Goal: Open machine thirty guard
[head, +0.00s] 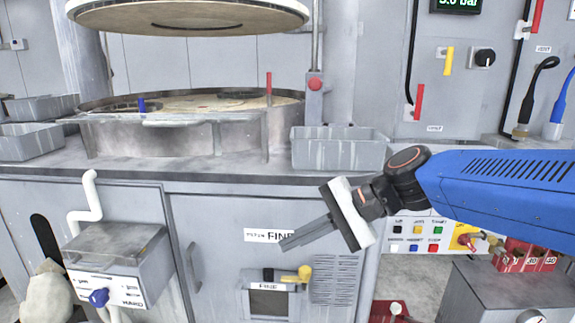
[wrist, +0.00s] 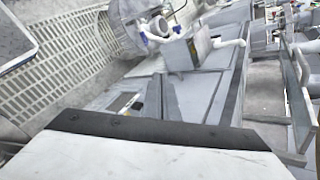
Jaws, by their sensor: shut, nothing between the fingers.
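I cannot make out a number thirty on the polishing machine, so which part is its guard is uncertain. A low metal rail (head: 150,117) runs along the front of the round basin (head: 240,133). An upright rod with a red top (head: 268,85) stands at its right end. A round upper plate (head: 188,14) hangs above, apart from the basin. My gripper (head: 283,243) is shut and empty, pointing left and slightly down in front of the cabinet door (head: 222,262) marked FINE. It is below and apart from the rail.
A grey bin (head: 339,149) stands on the bench right of the basin. A yellow-handled valve (head: 303,274) sits below my gripper. A box with a blue knob (head: 118,262) and white pipe (head: 86,208) juts out at left. A button panel (head: 416,236) is behind my arm.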

